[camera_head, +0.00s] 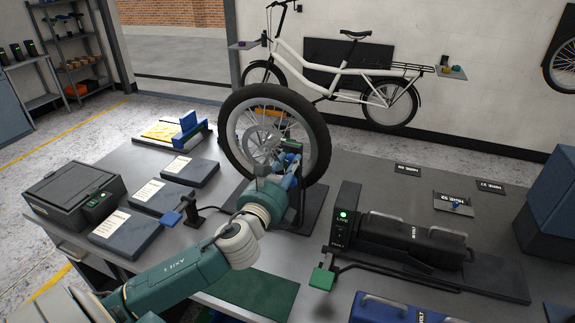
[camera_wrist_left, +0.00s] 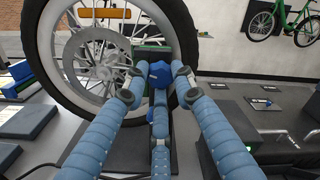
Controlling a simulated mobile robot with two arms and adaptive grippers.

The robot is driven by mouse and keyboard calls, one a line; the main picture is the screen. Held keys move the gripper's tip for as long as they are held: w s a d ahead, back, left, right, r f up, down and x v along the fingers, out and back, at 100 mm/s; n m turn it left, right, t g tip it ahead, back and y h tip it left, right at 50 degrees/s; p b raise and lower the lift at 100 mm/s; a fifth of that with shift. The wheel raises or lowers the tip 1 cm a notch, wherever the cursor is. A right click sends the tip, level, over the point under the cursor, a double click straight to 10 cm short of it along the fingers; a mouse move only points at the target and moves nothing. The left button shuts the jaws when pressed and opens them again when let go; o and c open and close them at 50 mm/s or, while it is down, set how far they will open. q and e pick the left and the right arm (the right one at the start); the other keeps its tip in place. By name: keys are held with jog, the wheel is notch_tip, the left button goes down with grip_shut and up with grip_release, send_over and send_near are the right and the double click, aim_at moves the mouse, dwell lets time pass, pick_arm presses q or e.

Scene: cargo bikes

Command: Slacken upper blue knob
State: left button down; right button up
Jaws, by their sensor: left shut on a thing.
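A spoked wheel with a black tyre (camera_head: 230,118) stands upright in a stand on the bench; it fills the upper left of the left wrist view (camera_wrist_left: 183,35). The upper blue knob (camera_wrist_left: 158,82) sits beside the wheel's hub side, between my fingertips. My left gripper (camera_wrist_left: 158,78) is shut on this knob, with blue fingers coming from both sides. In the head view my left gripper (camera_head: 285,168) reaches the stand from below left and partly hides the knob. Another blue part (camera_wrist_left: 118,122) shows lower, partly behind a finger. My right gripper is not in view.
A black charging dock with a green light (camera_head: 343,214) and a battery (camera_head: 410,236) stand right of the wheel stand. Flat dark boxes with labels (camera_head: 190,170) and a grey case (camera_head: 75,190) lie left. A white cargo bike (camera_head: 345,75) hangs at the wall behind.

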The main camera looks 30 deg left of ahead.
pick_arm(q)
jog(key=n, duration=0.5)
jog(key=shift+f+n, duration=0.15)
jog(key=shift+n, duration=0.15)
jog(key=n, duration=0.4)
jog(key=shift+n+p, duration=0.4)
jog(key=c, duration=1.4)
grip_release()
jog(key=v, duration=1.2)
